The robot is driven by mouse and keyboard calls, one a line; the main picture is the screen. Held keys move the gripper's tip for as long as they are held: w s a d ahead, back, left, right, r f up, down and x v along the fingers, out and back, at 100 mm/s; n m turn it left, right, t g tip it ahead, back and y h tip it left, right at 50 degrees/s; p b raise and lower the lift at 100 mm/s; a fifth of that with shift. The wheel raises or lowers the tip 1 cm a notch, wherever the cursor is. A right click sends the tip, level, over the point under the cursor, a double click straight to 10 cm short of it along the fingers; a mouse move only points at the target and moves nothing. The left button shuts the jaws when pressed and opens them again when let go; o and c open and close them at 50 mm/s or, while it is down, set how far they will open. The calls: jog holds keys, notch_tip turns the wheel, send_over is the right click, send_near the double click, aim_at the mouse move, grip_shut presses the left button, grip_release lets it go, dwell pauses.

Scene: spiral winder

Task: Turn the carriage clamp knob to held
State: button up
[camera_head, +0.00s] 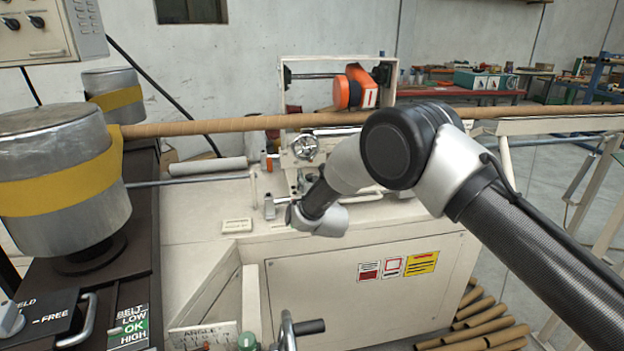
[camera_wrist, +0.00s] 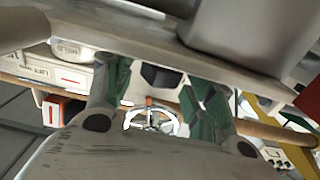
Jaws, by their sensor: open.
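My gripper (camera_wrist: 160,102) is open in the wrist view, with its two green-padded fingers apart and nothing clearly held between them. In the head view my wrist is low over the cream machine bed (camera_head: 205,205), and my fingers cannot be made out there. The carriage handwheel (camera_head: 305,147) stands beyond my wrist; a spoked wheel (camera_wrist: 150,122) also shows between the fingers.
A long brown tube (camera_head: 230,124) crosses above the bed. A metal drum with a yellow belt (camera_head: 60,180) stands at left. A dark plate marked FREE (camera_head: 50,312), with a grey knob (camera_head: 10,320), is at lower left. A crank (camera_head: 300,328) stands in front; tubes (camera_head: 485,325) lie on the floor.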

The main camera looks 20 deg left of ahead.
jog(key=c, duration=1)
jog(key=shift+c, duration=0.2)
jog(key=shift+s+a+m+t+h, duration=0.1)
jog(key=shift+a+m+t+h, duration=0.1)
jog(key=shift+m+t+h, duration=1.05)
jog(key=shift+a+m+h, duration=0.1)
jog(key=shift+m+h, duration=0.7)
jog(key=shift+h, duration=0.65)
jog(key=shift+a+m+h, duration=0.1)
jog(key=shift+m+h, duration=0.65)
jog(key=shift+h, duration=0.95)
jog(key=o, duration=1)
jog(key=shift+o, duration=0.2)
